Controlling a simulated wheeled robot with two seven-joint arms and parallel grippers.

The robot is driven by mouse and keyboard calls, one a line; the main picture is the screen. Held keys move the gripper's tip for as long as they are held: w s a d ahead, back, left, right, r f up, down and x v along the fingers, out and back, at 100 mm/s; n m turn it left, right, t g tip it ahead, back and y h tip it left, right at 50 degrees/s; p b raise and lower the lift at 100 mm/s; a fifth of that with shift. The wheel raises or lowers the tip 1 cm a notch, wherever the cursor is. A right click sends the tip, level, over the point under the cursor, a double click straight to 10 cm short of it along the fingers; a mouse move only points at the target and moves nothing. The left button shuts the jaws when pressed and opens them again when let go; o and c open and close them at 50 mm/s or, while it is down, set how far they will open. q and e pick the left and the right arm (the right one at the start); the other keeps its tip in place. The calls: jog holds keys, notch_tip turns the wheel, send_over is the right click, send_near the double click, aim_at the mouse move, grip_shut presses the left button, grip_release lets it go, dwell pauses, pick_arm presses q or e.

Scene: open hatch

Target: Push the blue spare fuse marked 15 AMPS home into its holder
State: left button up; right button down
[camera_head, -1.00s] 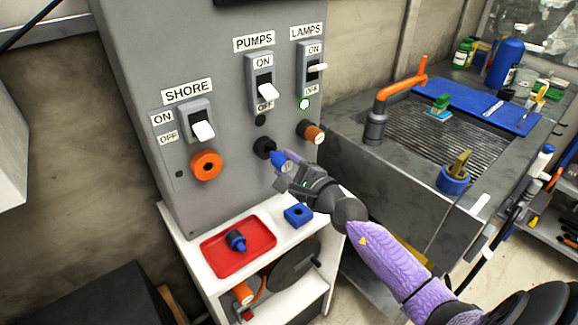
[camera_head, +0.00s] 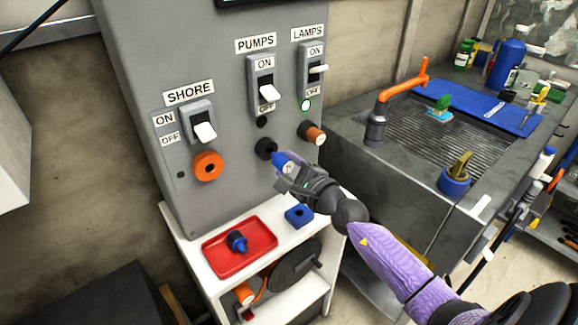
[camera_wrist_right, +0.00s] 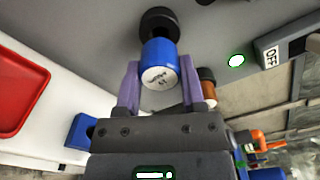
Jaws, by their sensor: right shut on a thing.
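The blue spare fuse (camera_head: 283,160) is held in my right gripper (camera_head: 286,168), in front of the PUMPS panel. In the right wrist view the blue fuse (camera_wrist_right: 159,66) has a white end cap with small marks, and both purple fingers of my right gripper (camera_wrist_right: 160,88) close on its sides. Its far end meets or lies just before the black holder (camera_wrist_right: 160,24); I cannot tell how deep it sits. In the head view the black holder (camera_head: 265,148) is on the grey panel below the PUMPS switch. My left gripper is not in view.
A red tray (camera_head: 212,262) with a blue and black fuse (camera_head: 237,241) stands on the white shelf below. A blue block with a hole (camera_head: 299,215) is beside it. A green lamp is lit.

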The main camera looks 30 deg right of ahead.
aim_at(280, 160)
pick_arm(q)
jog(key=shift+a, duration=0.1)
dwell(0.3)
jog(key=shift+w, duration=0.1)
pick_arm(e)
jog(key=shift+w, duration=0.5)
pick_arm(q)
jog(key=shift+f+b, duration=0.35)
jog(key=shift+b, duration=0.05)
pick_arm(e)
jog(key=shift+w+a, duration=0.1)
jog(key=shift+w, duration=1)
jog(key=shift+c, duration=0.5)
grip_release()
jog(key=shift+s, duration=0.1)
jog(key=s, duration=0.3)
jog(key=s+p, duration=0.1)
jog(key=s, duration=0.1)
jog(key=s+p, duration=0.1)
jog(key=s, duration=0.2)
jog(key=shift+s+d, duration=0.3)
jog(key=shift+s, duration=0.05)
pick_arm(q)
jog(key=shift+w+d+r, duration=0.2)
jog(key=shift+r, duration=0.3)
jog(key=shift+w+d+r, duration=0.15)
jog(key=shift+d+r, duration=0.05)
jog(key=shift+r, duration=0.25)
pick_arm(e)
jog(key=shift+s, duration=0.5)
